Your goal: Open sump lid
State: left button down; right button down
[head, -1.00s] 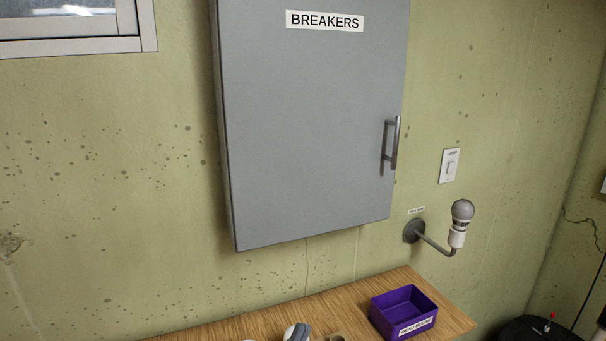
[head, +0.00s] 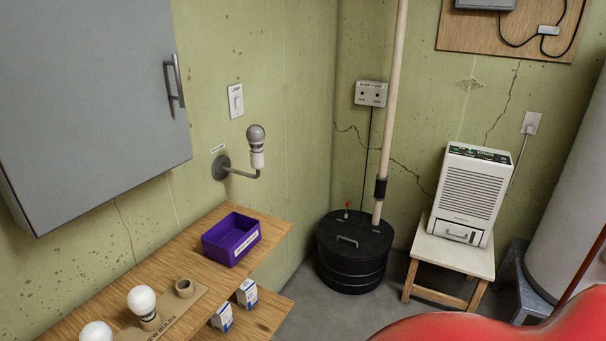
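The sump is a round black ribbed basin (head: 352,272) on the floor in the corner. Its black lid (head: 356,236) lies flat and closed on top. A grey handle (head: 347,241) sits on the lid's near side, and a small red-tipped part (head: 346,206) stands near its back left. A pale vertical pipe (head: 393,90) with a black coupling comes up from the lid's right side. Neither of my grippers shows in the head view.
A wooden shelf (head: 203,275) with a purple bin (head: 231,238) and bulbs stands at the left. A dehumidifier (head: 469,194) on a wooden stool (head: 452,255) is right of the basin. A large red surface (head: 490,328) fills the lower right. Grey floor shows before the basin.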

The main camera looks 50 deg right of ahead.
aim_at(350, 238)
jog(key=k+z, duration=0.1)
jog(key=z, duration=0.35)
jog(key=k+z, duration=0.1)
jog(key=z, duration=0.3)
jog(key=k+l+z, duration=0.1)
jog(key=z, duration=0.35)
jog(key=i+j+z, duration=0.2)
jog(key=z, duration=0.15)
jog(key=i+j+z, duration=0.15)
jog(key=j+z, duration=0.2)
jog(key=i+l+u, duration=0.1)
jog(key=i, duration=0.5)
jog(key=i+l+u, duration=0.15)
jog(key=i, duration=0.4)
jog(key=i+l+u, duration=0.1)
jog(key=i+l, duration=0.25)
jog(key=i, duration=0.25)
jog(key=i+l+u, duration=0.15)
jog(key=i+l, duration=0.2)
jog(key=i, duration=0.2)
jog(key=i+l+u, duration=0.1)
jog(key=i+l, duration=0.25)
jog(key=i, duration=0.2)
